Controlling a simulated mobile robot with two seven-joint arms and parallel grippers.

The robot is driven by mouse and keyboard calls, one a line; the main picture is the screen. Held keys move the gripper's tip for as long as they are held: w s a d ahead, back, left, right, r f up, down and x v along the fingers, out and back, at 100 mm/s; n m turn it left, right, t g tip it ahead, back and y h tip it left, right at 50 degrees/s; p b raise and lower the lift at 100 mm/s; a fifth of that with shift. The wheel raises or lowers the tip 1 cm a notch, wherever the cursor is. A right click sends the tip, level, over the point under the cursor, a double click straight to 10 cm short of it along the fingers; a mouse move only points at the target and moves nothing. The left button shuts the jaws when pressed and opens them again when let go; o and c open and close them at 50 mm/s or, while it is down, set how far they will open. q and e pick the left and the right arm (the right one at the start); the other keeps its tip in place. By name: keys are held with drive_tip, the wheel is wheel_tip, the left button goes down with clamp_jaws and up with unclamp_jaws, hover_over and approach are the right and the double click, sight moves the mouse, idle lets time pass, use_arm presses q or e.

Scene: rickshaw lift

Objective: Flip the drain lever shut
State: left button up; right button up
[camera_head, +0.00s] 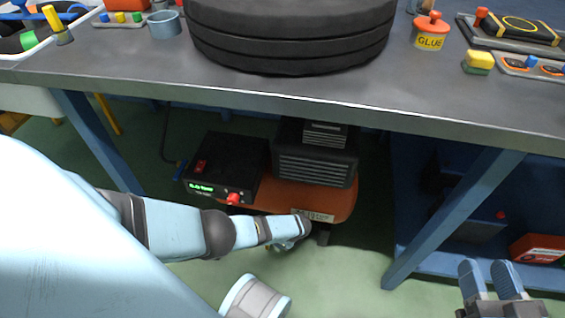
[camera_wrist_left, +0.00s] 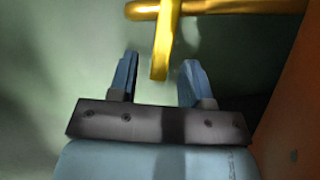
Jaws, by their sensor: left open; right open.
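The yellow drain lever (camera_wrist_left: 164,42) shows in the left wrist view, hanging crosswise from a yellow pipe (camera_wrist_left: 230,6). My left gripper (camera_wrist_left: 159,64) is open, with the lever's lower end between its two fingers; I cannot tell whether either finger touches it. In the head view my left gripper (camera_head: 290,243) is low beside the orange compressor tank (camera_head: 335,203) under the bench, its fingers mostly hidden by the wrist. The lever cannot be made out in the head view. My right gripper (camera_head: 489,270) is open and empty at the lower right.
The workbench (camera_head: 290,96) spans above my left arm and carries a tire (camera_head: 290,35). A blue bench leg (camera_head: 450,215) stands between the tank and my right gripper. An orange surface (camera_wrist_left: 293,110) borders the left wrist view's right side.

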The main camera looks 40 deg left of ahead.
use_arm(q)
drive_tip(key=shift+d+r+p, duration=0.1)
drive_tip(key=shift+r+p, duration=0.2)
drive_tip(key=shift+r, duration=0.15)
drive_tip(key=s+p+v, duration=0.1)
drive_tip(key=p+v, duration=0.7)
drive_tip(key=v, duration=0.4)
drive_tip(key=shift+w+d+r+p, duration=0.25)
drive_tip(key=shift+w+r+p, duration=0.1)
drive_tip(key=shift+w, duration=0.2)
use_arm(e)
wheel_tip(320, 180, up, 9)
drive_tip(key=s+m+t, duration=0.2)
drive_tip(key=shift+m+t, duration=0.4)
drive_tip(key=shift+a, duration=0.1)
